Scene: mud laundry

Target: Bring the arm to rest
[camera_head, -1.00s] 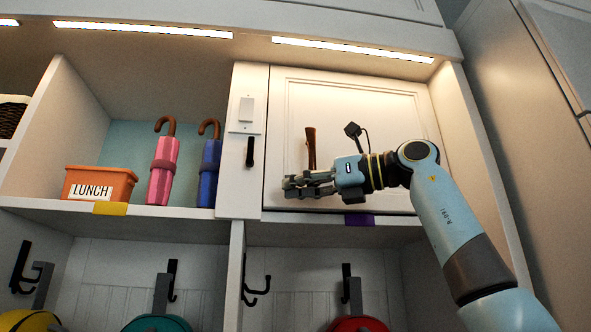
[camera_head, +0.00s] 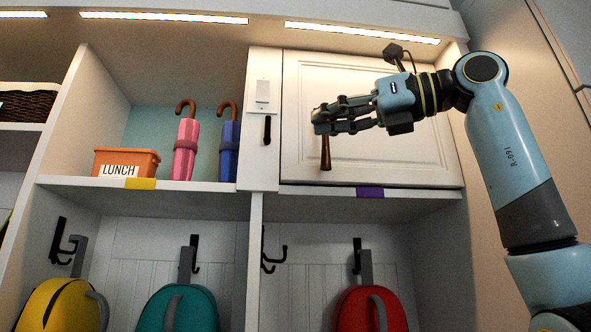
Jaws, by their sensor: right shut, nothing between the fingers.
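My right arm comes in from the right, pale blue and dark grey. My right gripper (camera_head: 319,122) is shut and empty, its fingers pointing left in front of the white cabinet door (camera_head: 400,155). It covers the upper part of the door's brown handle (camera_head: 326,155), whose lower end shows below the fingers. I cannot tell whether the fingers touch the handle. The door looks closed. My left gripper is not in view.
Left of the door, an orange LUNCH bin (camera_head: 126,162), a pink umbrella (camera_head: 185,149) and a blue umbrella (camera_head: 229,150) stand on the shelf. Below hang yellow (camera_head: 62,306), teal (camera_head: 160,309) and red (camera_head: 358,309) bags. A tall panel rises at the right.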

